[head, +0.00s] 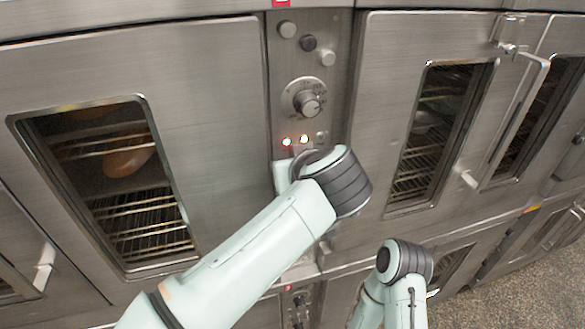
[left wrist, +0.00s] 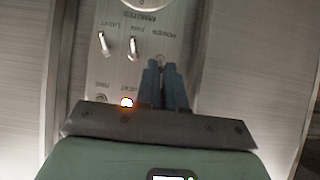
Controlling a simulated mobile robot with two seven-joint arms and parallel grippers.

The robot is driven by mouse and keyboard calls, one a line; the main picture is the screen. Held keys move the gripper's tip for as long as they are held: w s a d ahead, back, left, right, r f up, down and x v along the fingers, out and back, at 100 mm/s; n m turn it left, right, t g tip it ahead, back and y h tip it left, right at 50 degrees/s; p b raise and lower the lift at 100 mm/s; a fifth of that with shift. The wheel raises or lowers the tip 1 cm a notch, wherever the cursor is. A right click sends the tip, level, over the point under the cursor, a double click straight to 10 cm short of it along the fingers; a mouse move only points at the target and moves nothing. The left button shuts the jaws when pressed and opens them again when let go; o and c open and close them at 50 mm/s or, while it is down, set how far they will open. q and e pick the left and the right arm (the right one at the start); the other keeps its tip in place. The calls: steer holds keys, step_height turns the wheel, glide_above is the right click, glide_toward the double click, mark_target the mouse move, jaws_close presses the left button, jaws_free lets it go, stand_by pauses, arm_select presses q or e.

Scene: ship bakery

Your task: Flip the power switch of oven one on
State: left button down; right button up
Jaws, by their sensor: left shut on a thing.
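The oven's control panel (head: 310,60) is a narrow metal strip between two glazed doors. Its power switch, under an upside-down POWER label (left wrist: 154,37) in the left wrist view, is mostly hidden by my left gripper (left wrist: 164,70). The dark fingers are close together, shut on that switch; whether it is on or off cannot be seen. Beside it stand two bare toggle switches, light (left wrist: 103,43) and fan (left wrist: 132,48). In the head view my left wrist covers the gripper. My right arm's wrist shows low, its gripper hidden.
The panel also carries a round dial (head: 308,103), several buttons and two lit lamps (head: 304,139). A left oven door (head: 210,100) and a right oven door (head: 385,80) flank it, both shut. A door handle (head: 520,110) sticks out at the right. Speckled floor (head: 535,285) shows lower right.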

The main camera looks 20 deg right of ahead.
arm_select(q)
steer(key=c, duration=1.2)
jaws_free()
steer(key=shift+c, duration=0.2)
steer(key=v, duration=1.3)
steer(key=shift+s+r, duration=0.15)
